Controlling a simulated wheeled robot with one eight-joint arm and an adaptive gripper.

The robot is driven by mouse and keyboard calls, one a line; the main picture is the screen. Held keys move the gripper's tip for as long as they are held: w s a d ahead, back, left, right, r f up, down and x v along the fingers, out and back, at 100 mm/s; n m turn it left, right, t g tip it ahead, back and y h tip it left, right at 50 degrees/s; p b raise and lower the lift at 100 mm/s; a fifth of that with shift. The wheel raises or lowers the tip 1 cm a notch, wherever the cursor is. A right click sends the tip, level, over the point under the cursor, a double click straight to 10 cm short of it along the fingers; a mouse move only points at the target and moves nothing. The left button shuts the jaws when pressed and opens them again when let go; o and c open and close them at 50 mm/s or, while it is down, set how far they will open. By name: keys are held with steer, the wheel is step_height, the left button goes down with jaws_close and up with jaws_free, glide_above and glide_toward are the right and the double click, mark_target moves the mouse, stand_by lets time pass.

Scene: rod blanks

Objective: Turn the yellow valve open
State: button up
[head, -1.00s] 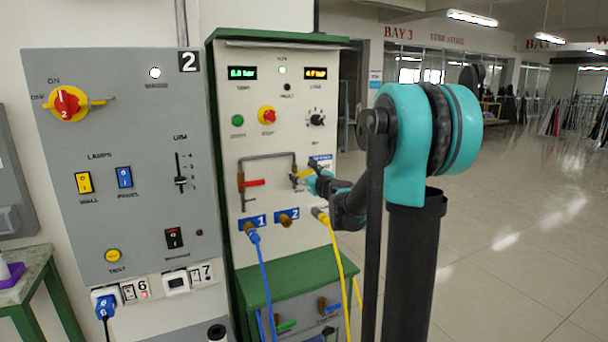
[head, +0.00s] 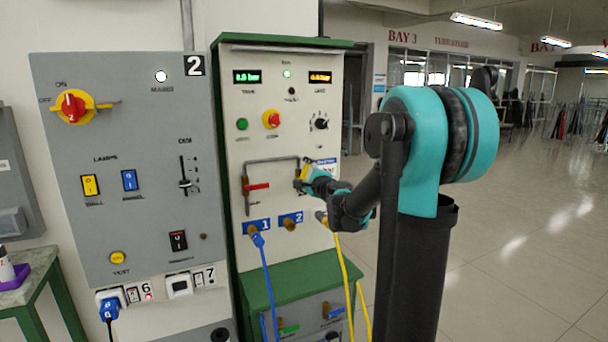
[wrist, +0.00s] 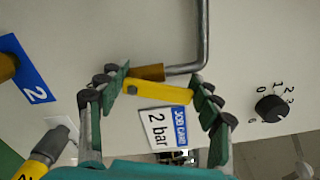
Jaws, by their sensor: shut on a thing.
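The yellow valve handle (head: 305,168) is on the right leg of the grey pipe on the white panel. In the wrist view the yellow handle (wrist: 160,92) lies nearly in line with the brass valve body (wrist: 147,72), slightly tilted. My gripper (head: 307,180) is at the handle; its two green fingers (wrist: 162,88) are shut on it, one at each end. In the head view my gripper partly covers the valve.
A red-handled valve (head: 257,187) is on the pipe's left leg. A job card (wrist: 165,127) reading 2 bar is beside the handle. A black dial (head: 320,124) is above. Blue (head: 265,280) and yellow (head: 345,275) hoses hang below. Open floor lies to the right.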

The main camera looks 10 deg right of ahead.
steer(key=shift+s+a+f+n, duration=0.1)
steer(key=shift+a+n, duration=0.2)
steer(key=shift+n, duration=0.8)
steer(key=shift+s+a+n, duration=0.1)
steer(key=shift+a+n, duration=0.15)
steer(key=shift+n, duration=0.85)
steer(key=o, duration=1.2)
steer(key=shift+c, duration=0.2)
steer(key=shift+s, duration=0.1)
steer(key=v, duration=1.1)
steer(key=shift+s, duration=0.35)
steer(key=shift+d, duration=0.1)
